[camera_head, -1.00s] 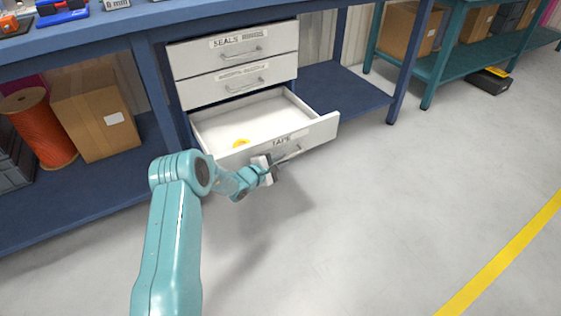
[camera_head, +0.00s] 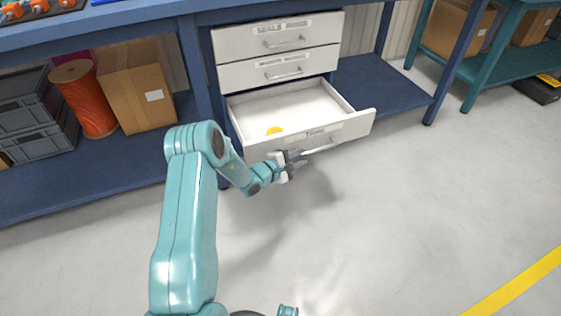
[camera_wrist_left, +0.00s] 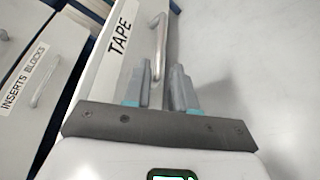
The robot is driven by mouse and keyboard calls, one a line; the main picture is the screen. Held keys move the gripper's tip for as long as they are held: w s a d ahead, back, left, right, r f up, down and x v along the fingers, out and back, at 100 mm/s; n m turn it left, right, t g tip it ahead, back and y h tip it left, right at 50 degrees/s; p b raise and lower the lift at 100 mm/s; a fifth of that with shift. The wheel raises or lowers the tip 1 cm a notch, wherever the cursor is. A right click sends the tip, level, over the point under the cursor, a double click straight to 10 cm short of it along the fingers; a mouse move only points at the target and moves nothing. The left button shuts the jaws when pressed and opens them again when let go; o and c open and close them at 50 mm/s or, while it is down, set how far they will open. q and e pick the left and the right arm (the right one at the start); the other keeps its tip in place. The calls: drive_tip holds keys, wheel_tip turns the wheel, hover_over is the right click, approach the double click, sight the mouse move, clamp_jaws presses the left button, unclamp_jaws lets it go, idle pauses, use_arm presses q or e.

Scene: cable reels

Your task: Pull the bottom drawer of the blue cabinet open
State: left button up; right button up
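The bottom drawer (camera_head: 348,130), white and labelled TAPE, is pulled well out of the cabinet under the blue bench. Its metal handle (camera_head: 321,149) is on the front and also shows in the left wrist view (camera_wrist_left: 159,45). A yellow roll (camera_head: 274,131) lies inside the drawer. My left gripper (camera_head: 297,156) is at the left end of the handle. In the left wrist view its two fingers (camera_wrist_left: 164,88) are apart, with the handle's near end by the left finger; I cannot tell whether they touch.
Two upper drawers (camera_head: 280,70) are shut. A cardboard box (camera_head: 137,92), an orange-red cable reel (camera_head: 86,100) and grey crates (camera_head: 35,115) sit on the lower shelf at left. A teal bench (camera_head: 490,65) stands at right. The floor before the drawer is clear.

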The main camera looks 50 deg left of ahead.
use_arm(q)
drive_tip(key=p+v, duration=0.2)
drive_tip(key=v, duration=0.7)
drive_tip(key=shift+s, duration=0.4)
drive_tip(key=shift+a, duration=0.1)
